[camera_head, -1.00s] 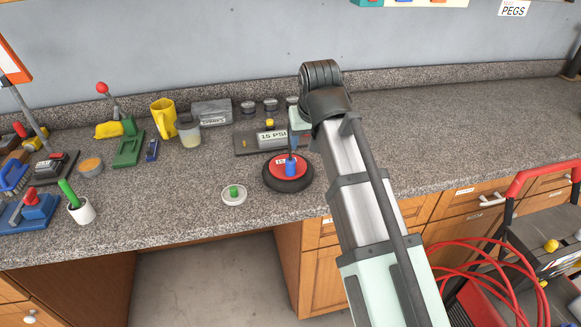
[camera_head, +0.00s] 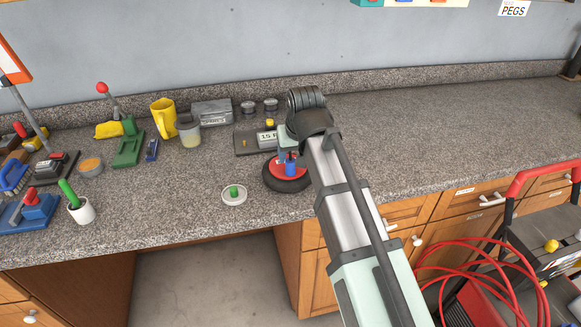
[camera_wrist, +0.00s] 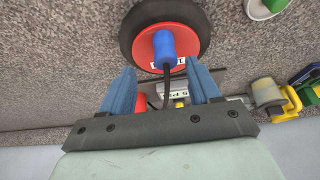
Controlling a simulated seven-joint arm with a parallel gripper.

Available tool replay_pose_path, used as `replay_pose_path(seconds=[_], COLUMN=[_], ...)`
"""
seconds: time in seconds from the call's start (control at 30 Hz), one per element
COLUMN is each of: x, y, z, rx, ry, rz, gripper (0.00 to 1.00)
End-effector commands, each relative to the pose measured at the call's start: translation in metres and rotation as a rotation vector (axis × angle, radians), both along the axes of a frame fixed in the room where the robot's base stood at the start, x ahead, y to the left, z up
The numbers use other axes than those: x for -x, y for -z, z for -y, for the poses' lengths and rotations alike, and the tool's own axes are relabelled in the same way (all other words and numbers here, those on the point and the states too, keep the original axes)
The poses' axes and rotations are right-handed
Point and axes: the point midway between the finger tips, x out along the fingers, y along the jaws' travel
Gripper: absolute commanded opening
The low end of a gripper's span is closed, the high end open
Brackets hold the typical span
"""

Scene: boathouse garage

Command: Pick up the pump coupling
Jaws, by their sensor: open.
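I take the pump coupling to be the blue cylinder (camera_head: 290,168) standing on the red centre of a black-rimmed disc (camera_head: 284,184). In the wrist view, the blue cylinder (camera_wrist: 164,48) is just beyond my fingertips, roughly centred between them, with a dark hose running back from it. My gripper (camera_wrist: 160,68) is open, with one blue finger on each side of the hose. No contact with the cylinder shows. In the head view, my wrist hides part of the disc's surroundings.
A grey pump block labelled 15 PSI (camera_head: 250,142) stands behind the disc. A small white dish with a green knob (camera_head: 234,194) is to its left. The counter at right is bare.

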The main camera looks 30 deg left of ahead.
Motion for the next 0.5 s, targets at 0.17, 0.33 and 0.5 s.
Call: replay_pose_path(seconds=[0.17, 0.33, 0.5], x=[0.0, -0.001, -0.005], y=[0.006, 0.023, 0.042], z=[-0.003, -0.01, -0.016], rx=[0.0, 0.002, 0.001], ry=[0.0, -0.001, -0.001], rz=[0.0, -0.001, 0.0], gripper=[0.62, 0.62, 0.62])
